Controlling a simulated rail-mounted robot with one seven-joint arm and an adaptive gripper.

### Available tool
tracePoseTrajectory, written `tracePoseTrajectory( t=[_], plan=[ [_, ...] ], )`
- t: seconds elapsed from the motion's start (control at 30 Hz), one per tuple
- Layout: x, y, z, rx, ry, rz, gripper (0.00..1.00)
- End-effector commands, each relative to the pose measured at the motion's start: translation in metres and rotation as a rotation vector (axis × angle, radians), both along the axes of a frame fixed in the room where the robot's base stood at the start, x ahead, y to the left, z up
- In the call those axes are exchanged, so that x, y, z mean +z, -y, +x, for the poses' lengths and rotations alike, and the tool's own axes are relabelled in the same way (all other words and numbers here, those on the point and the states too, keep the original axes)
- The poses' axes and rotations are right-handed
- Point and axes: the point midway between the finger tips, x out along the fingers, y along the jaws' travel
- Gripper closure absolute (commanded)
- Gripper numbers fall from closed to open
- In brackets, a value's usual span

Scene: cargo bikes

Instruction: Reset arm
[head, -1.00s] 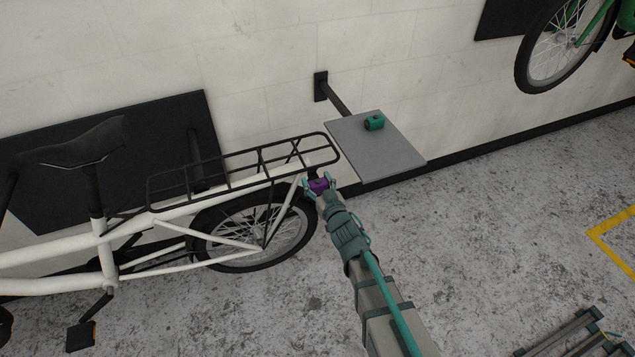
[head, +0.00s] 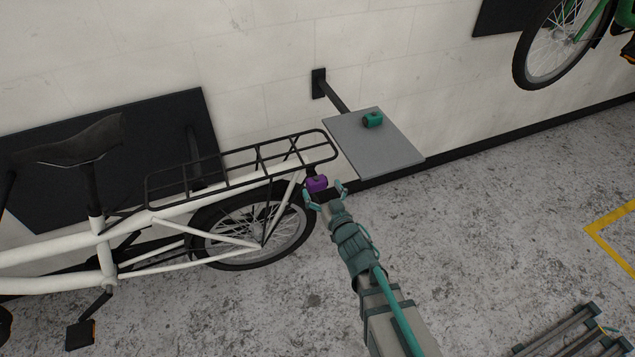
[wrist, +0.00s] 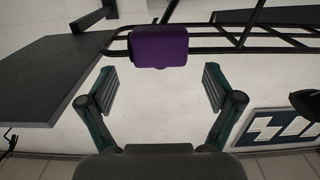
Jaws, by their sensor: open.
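My gripper (head: 326,195) is open and empty, just below and right of the rear end of the white bike's rack. In the wrist view its two fingers (wrist: 158,92) stand wide apart with bare wall between them. A purple block-like piece (head: 316,184) is at the rack's rear end, just beyond the fingertips. In the wrist view the purple piece (wrist: 159,46) shows ahead of the fingers, against the black rack bars, and the fingers are apart from it.
A grey wall shelf (head: 385,150) holds a teal piece (head: 372,120), close to the right of my gripper. The black rack (head: 240,165) and rear wheel (head: 255,225) are to the left. A green bike's wheel (head: 560,45) is upper right. Open floor (head: 480,230) is at right.

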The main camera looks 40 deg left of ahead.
Motion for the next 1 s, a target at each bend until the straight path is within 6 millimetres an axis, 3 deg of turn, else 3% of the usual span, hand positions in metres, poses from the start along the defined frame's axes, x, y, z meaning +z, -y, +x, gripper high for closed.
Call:
tracePoseTrajectory(
  t=[0.1, 0.33, 0.47, 0.57, 0.77, 0.87, 1.0],
  plan=[
    [0.001, 0.016, -0.010, 0.000, 0.000, 0.000, 0.10],
    [-0.006, 0.024, -0.010, -0.016, 0.010, -0.042, 0.10],
    [-0.030, 0.036, 0.001, -0.084, -0.025, -0.158, 0.10],
    [-0.065, 0.057, 0.007, -0.160, -0.095, -0.305, 0.10],
    [-0.166, 0.153, 0.012, -0.320, -0.335, -0.645, 0.10],
    [-0.209, 0.208, 0.003, -0.380, -0.470, -0.785, 0.10],
    [-0.259, 0.288, -0.023, -0.446, -0.684, -0.961, 0.10]
  ],
)
